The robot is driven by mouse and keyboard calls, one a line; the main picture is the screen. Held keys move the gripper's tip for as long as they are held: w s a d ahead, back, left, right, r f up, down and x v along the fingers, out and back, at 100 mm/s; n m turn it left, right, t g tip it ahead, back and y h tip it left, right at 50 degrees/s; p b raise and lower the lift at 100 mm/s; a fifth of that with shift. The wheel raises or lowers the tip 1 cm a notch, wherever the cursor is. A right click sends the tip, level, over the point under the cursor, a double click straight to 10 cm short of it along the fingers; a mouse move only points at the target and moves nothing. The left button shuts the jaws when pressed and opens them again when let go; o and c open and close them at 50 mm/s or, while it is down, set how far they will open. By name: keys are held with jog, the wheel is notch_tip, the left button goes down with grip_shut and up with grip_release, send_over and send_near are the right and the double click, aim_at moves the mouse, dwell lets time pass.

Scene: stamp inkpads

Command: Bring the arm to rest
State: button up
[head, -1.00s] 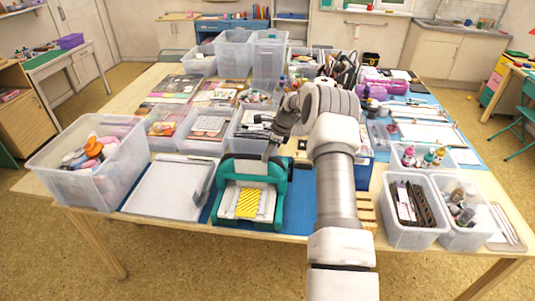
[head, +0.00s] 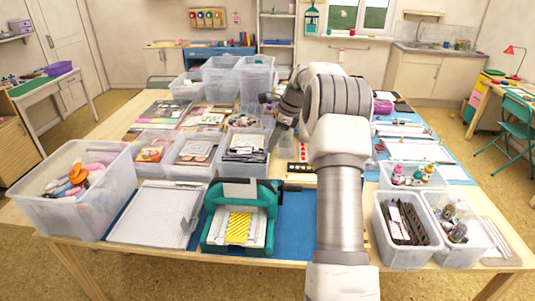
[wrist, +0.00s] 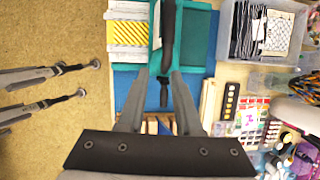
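My gripper (wrist: 158,75) is open, with a clear gap between its two grey fingers and nothing held in it. In the head view my arm bends over the middle of the table, and the gripper (head: 272,140) hangs at its left, pointing down, beyond the teal die-cutting machine. The teal machine (head: 266,197) stands at the table's front and holds a yellow patterned sheet (head: 238,227). Its black handle (wrist: 169,35) shows beyond and between the fingers in the wrist view. A row of inkpads (wrist: 230,105) lies to the right of the fingers.
A clear bin of craft supplies (head: 107,203) stands at the front left, beside a white cutting board (head: 160,213). Open bins (head: 402,258) with pens and bottles stand at the front right. Tall clear bins (head: 256,75) stand at the back. The blue mat (head: 295,232) is bare beside the machine.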

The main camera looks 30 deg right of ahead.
jog(key=shift+s+d+r, duration=0.1)
jog(key=shift+r, duration=0.3)
jog(key=s+a+r+n+h, duration=0.2)
jog(key=s+a+r+n, duration=1.2)
jog(key=a, duration=0.4)
jog(key=s+a+f+n+t, duration=0.1)
jog(key=s+a+n, duration=0.1)
jog(key=s, duration=0.5)
jog(key=s+a+f+n, duration=0.1)
jog(key=s+a+n, duration=0.1)
jog(key=s+n, duration=0.3)
jog(key=s+a+f+n+t, duration=0.1)
jog(key=s+a+n, duration=0.2)
jog(key=s, duration=0.7)
jog(key=shift+s+n+t+h, duration=0.3)
jog(key=shift+s+n+h, duration=0.05)
jog(key=shift+n+h, duration=0.05)
jog(key=shift+f, duration=0.1)
